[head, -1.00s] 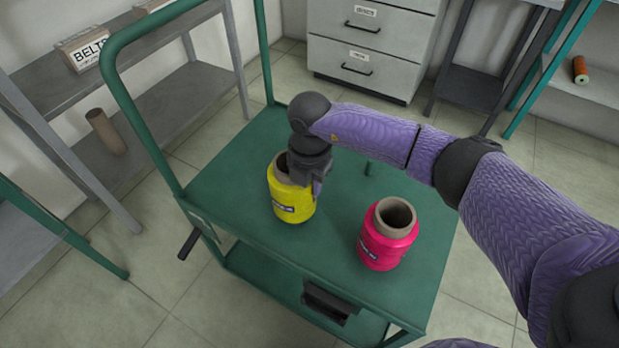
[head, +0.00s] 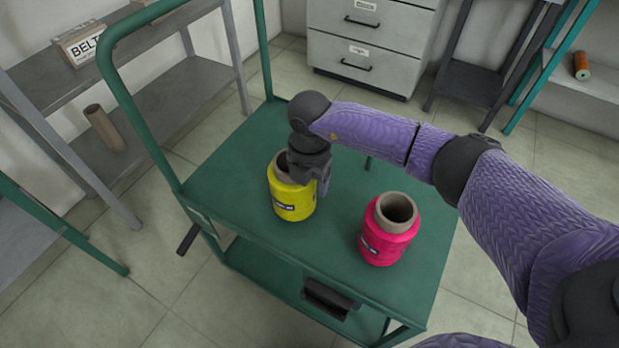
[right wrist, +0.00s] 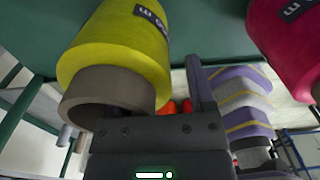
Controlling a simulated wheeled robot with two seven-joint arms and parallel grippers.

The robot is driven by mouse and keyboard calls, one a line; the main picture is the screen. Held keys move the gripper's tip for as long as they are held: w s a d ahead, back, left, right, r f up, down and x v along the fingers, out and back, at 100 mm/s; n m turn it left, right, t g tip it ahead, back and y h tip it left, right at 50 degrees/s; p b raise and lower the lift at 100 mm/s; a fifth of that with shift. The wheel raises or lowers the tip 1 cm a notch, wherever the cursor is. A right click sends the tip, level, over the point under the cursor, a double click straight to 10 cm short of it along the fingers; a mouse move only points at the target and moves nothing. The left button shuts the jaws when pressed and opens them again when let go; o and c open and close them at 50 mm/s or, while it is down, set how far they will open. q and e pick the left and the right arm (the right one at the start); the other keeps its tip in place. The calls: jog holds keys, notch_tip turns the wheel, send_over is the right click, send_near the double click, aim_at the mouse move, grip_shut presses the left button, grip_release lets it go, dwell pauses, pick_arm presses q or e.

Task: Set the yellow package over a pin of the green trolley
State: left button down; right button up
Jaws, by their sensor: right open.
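The yellow package (head: 292,203), with a brown core, stands upright on the top of the green trolley (head: 240,165), left of centre. Whether a pin is inside it is hidden. My right gripper (head: 310,178) is open at the package's upper right side. In the right wrist view the yellow package (right wrist: 115,45) and its core fill the upper left. One finger (right wrist: 200,88) shows to the right of the package, apart from it; the other is hidden by the core. A bare pin (head: 368,163) of the trolley shows beneath my right forearm. My left gripper is out of view.
A pink package (head: 388,240) stands on the trolley to the right of the yellow one. The trolley's tall handle frame (head: 145,120) rises at the left. A grey shelf (head: 165,95) and drawers (head: 365,45) stand behind. The trolley top between the packages is clear.

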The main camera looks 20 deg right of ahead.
notch_tip(320, 180, up, 10)
jog(key=p, duration=0.4)
jog(key=shift+f+p, duration=0.25)
jog(key=shift+p, duration=0.05)
jog(key=shift+r, duration=0.25)
